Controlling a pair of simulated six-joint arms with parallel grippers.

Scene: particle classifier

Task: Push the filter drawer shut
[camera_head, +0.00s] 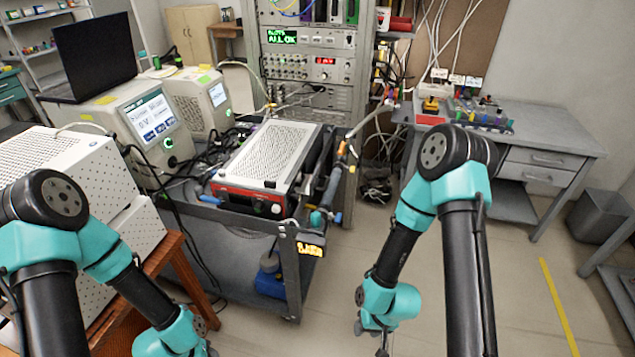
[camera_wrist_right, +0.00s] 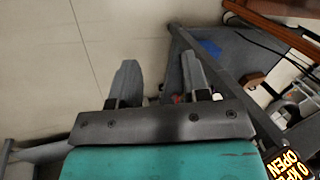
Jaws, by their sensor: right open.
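I cannot pick out the filter drawer with certainty in either view. A device with a perforated grey top and red front (camera_head: 267,160) stands on a dark cart (camera_head: 235,222). A small lit yellow display (camera_head: 311,249) is at the cart's front right corner. In the right wrist view the display (camera_wrist_right: 292,163) reads OPEN. My right gripper (camera_head: 383,347) is low, right of the cart, and partly cut off by the bottom edge. In the right wrist view my right gripper (camera_wrist_right: 158,84) is open, with nothing seen held between its fingers.
A blue item (camera_head: 271,277) sits on the cart's lower shelf. An instrument rack (camera_head: 312,60) stands behind the cart. A grey desk (camera_head: 545,135) with drawers and a bin (camera_head: 600,216) are at right. White perforated boxes (camera_head: 75,165) stand at left. Floor at right is clear.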

